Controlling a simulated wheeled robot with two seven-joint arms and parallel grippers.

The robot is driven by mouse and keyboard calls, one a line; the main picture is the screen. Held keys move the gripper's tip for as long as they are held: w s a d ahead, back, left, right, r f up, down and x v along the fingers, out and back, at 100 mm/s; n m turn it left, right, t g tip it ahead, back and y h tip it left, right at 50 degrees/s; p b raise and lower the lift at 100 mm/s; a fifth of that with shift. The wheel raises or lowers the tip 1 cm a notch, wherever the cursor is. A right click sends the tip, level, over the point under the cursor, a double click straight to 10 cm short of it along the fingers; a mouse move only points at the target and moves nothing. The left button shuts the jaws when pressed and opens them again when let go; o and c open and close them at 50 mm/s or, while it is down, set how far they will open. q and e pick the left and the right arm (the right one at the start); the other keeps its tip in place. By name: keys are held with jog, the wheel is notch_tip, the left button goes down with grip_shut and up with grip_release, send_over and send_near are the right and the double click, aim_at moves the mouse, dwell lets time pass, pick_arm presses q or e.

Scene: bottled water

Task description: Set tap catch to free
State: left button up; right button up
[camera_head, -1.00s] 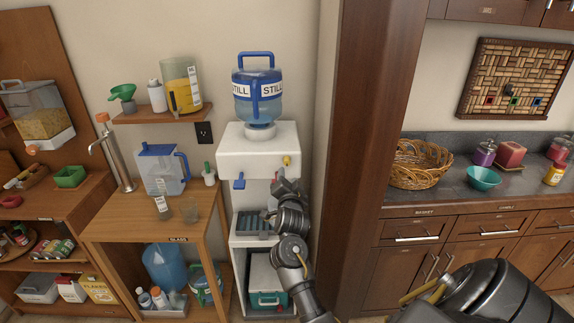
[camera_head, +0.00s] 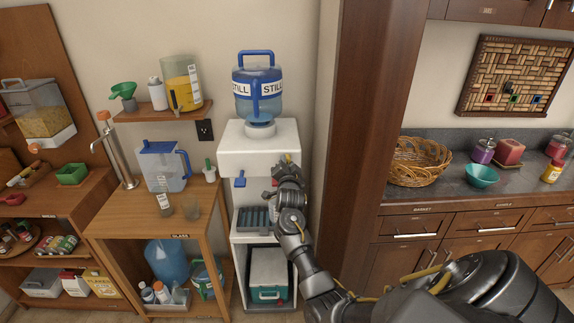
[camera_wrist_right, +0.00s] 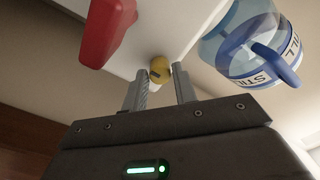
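The white water dispenser (camera_head: 258,140) carries a blue tap (camera_head: 239,180) and a red tap, which shows large in the right wrist view (camera_wrist_right: 105,32). The yellow tap catch (camera_wrist_right: 159,70) is a small rounded knob on the dispenser's white body. My right gripper (camera_wrist_right: 160,78) is open, with its two fingertips on either side of the yellow catch and small gaps showing. In the head view my right gripper (camera_head: 288,165) is at the dispenser's upper right front and mostly covers the catch and red tap. My left gripper is out of view.
A blue STILL bottle (camera_head: 257,92) stands upside down on the dispenser. A wooden pillar (camera_head: 375,110) rises close to the right. A wooden stand (camera_head: 150,222) with a pitcher (camera_head: 162,168) is at the left. A drip tray (camera_head: 254,218) lies below the taps.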

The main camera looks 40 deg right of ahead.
aim_at(277, 157)
grip_shut()
jog(key=w+a, duration=0.1)
jog(key=w+a+b, duration=0.1)
jog(key=shift+a, duration=0.4)
jog(key=shift+o, duration=0.3)
grip_release()
jog(key=o, duration=0.4)
jog(key=shift+w, duration=0.1)
